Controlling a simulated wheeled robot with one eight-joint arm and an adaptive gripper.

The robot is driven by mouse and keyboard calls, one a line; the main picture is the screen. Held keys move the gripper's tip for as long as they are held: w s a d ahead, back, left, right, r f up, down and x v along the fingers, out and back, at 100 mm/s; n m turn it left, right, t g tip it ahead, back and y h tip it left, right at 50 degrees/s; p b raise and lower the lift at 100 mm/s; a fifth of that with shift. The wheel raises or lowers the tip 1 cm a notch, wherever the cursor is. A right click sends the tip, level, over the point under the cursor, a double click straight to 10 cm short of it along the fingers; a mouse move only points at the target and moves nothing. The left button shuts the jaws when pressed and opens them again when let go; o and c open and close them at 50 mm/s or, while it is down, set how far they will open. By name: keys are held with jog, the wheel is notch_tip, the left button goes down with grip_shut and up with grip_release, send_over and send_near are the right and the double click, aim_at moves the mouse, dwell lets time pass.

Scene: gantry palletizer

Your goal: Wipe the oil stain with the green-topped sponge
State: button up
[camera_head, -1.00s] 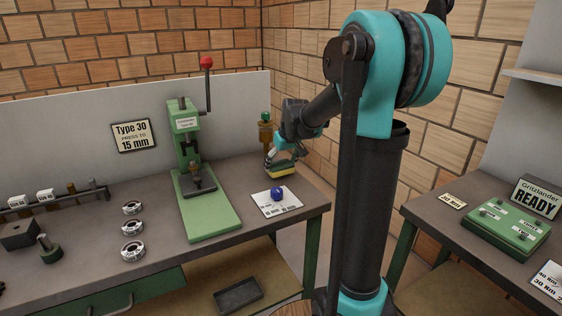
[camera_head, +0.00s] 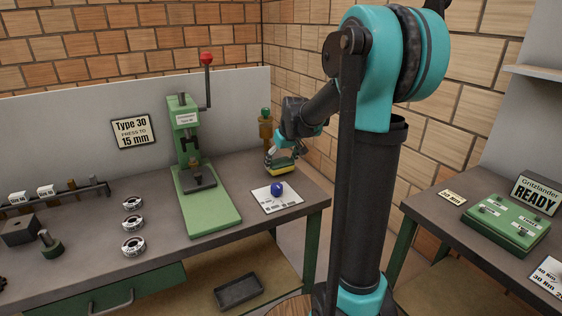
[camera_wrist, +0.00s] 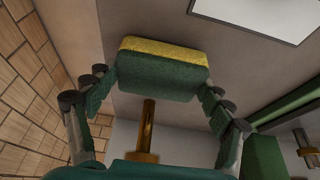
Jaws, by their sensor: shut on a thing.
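The green-topped sponge (camera_head: 281,168) has a yellow underside. It is at the back right of the bench, and it also shows in the wrist view (camera_wrist: 160,75). My gripper (camera_head: 283,157) is shut on it, with one finger at each end of the sponge in the wrist view (camera_wrist: 160,90). The yellow side faces down toward the bench top. I cannot tell whether the sponge touches the bench or hangs just above it. I cannot make out the oil stain in either view.
A white sheet with a blue ball (camera_head: 277,189) lies in front of the sponge. A brass post with a green top (camera_head: 265,129) stands close behind it. The green press (camera_head: 207,205) is to the left. The bench's right edge is near.

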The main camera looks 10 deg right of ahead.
aim_at(276, 160)
jog(key=shift+f, duration=0.6)
jog(key=shift+w, duration=0.1)
jog(key=shift+w+a, duration=0.35)
jog(key=shift+w, duration=0.75)
jog(key=shift+w+a, duration=0.4)
jog(key=shift+w, duration=0.75)
jog(key=shift+w+a, duration=0.35)
jog(key=shift+w, duration=0.75)
jog(key=shift+w+a, duration=0.15)
jog(key=shift+w, duration=0.2)
jog(key=shift+c, duration=0.9)
jog(key=shift+s+d+f, duration=0.1)
jog(key=shift+s+d, duration=0.1)
jog(key=shift+s, duration=0.45)
jog(key=shift+s+d, duration=0.25)
jog(key=shift+s, duration=0.45)
jog(key=shift+s+d+f, duration=0.1)
jog(key=shift+s+d, duration=0.1)
jog(key=shift+s, duration=0.45)
jog(key=shift+s+d+r, duration=0.1)
jog(key=shift+s+d, duration=0.2)
jog(key=shift+s, duration=0.65)
jog(key=shift+s+d, duration=0.3)
jog(key=shift+s, duration=0.65)
jog(key=shift+r, duration=0.15)
jog(key=shift+w+r, duration=0.1)
jog(key=shift+r, duration=2.8)
